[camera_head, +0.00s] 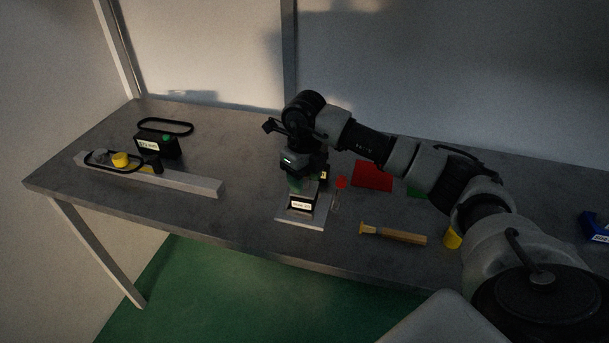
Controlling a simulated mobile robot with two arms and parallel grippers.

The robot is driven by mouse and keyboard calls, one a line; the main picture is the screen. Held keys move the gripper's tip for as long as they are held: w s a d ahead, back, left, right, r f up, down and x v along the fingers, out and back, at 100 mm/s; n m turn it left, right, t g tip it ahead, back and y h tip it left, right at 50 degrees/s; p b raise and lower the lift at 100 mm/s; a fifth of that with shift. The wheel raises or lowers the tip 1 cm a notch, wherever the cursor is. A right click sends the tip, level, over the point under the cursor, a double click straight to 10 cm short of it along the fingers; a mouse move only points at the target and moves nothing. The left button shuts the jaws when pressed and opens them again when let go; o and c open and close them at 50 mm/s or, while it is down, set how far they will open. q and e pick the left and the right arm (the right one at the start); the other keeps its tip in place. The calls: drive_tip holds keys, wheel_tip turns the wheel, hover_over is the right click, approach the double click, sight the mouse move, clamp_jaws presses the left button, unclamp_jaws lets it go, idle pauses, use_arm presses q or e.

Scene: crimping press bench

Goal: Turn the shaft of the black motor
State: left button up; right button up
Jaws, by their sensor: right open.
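A black boxy unit with a white label (303,204) stands on a light grey plate (290,219) near the front middle of the bench. My right gripper (305,178) is open and comes down right over this unit, hiding its upper part. I cannot tell whether the fingers touch it. A second black box (157,147), with a white label and a green spot on top, stands at the left. The labels are too small to read, so I cannot tell which box is the motor. No shaft is clearly visible. My left gripper is not in view.
A grey bar (192,181) at the left carries a yellow round part (120,159). A black belt (165,126) lies behind. Right of the plate are a small red-topped item (341,183), a red square (373,176), a wooden-handled tool (401,237), a yellow piece (452,238) and a blue bin (594,229).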

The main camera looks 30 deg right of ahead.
drive_tip(key=shift+c, duration=0.2)
clamp_jaws()
drive_tip(key=shift+n, duration=0.3)
drive_tip(key=shift+n+b, duration=0.95)
drive_tip(key=shift+n, duration=0.15)
drive_tip(key=shift+n+b, duration=0.7)
drive_tip(key=shift+n, duration=0.9)
drive_tip(key=shift+o, duration=0.2)
unclamp_jaws()
